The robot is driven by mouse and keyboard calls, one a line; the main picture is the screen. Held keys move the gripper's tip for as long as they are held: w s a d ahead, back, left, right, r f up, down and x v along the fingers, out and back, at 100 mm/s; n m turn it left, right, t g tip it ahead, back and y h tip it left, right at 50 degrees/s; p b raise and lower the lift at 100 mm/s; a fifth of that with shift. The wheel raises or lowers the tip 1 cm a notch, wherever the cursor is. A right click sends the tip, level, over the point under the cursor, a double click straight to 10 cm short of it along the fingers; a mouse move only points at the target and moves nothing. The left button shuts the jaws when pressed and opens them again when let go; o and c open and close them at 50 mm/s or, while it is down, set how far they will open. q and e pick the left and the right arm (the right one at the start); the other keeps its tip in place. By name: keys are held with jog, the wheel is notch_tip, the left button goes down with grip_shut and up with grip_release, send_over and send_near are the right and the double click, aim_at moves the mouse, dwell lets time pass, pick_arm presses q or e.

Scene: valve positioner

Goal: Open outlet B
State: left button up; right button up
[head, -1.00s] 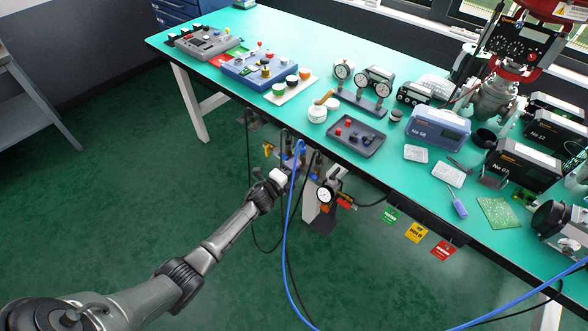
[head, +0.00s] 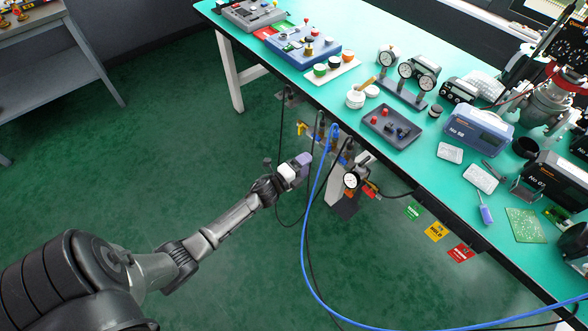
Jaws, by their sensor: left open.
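The air manifold (head: 345,158) hangs under the table's front edge, with small blue parts, hoses and a round gauge (head: 351,181). Its outlet letters are too small to read, so I cannot tell which one is outlet B. My left gripper (head: 304,160) is open just left of the manifold, with its white and purple-grey end toward it. I see nothing held in it. A yellow fitting (head: 301,129) shows just above the gripper. The black cables and the blue hose partly hide the manifold. My right gripper is not in view.
A blue hose (head: 304,250) loops down in front of the manifold, beside black cables. Green, yellow and red tags (head: 436,232) hang from the table edge (head: 400,192) at right. The green tabletop holds gauges, trays and instruments.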

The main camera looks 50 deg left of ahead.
pick_arm(q)
jog(key=shift+s+p, duration=0.35)
jog(key=shift+s, duration=2.05)
